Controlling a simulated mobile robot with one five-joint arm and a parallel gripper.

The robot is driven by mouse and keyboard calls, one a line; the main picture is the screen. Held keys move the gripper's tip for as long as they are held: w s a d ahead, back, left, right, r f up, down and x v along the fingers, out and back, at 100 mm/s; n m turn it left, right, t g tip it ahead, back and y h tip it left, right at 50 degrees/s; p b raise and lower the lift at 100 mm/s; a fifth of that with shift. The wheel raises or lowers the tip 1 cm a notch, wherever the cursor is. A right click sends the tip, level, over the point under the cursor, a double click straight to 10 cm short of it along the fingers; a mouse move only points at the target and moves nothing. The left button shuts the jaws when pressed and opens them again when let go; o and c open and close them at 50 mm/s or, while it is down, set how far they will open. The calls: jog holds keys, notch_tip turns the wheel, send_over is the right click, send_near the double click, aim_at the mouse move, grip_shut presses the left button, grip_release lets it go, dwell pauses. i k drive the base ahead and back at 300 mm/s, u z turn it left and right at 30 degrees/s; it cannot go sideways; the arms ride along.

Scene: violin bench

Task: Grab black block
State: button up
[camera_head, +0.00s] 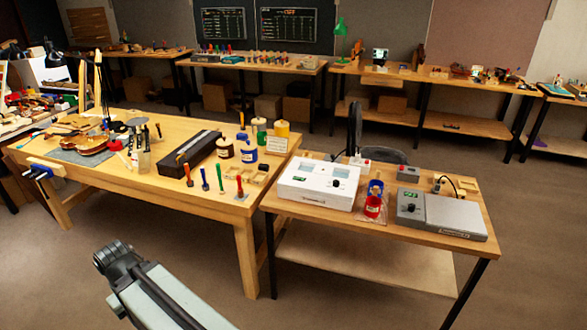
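A long black block (190,152) lies flat on the wooden workbench (110,178), to the right of the violin parts and behind a row of small coloured-handled tools. It looks like a dark rectangular box, set at a slant, with a small light mark on its near side. Nothing is seen touching its top. Part of my arm shows at the bottom left of the picture, in front of the bench and well apart from the block. My gripper's fingers do not show.
Jars (225,147) and upright tools (204,178) stand close to the block. A violin body (88,145) lies to its left. A second table to the right holds a white device (318,183) and a grey device (455,215). Open floor (350,280) lies in front.

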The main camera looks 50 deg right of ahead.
aim_at(264, 168)
jog(key=z, duration=0.75)
jog(key=k, duration=1.15)
jog(key=u, duration=1.4)
jog(key=i, duration=2.1)
jog(key=z, duration=1.1)
jog(key=i, duration=1.45)
jog(key=z, duration=1.15)
jog(key=k, duration=0.25)
jog(key=z, duration=0.2)
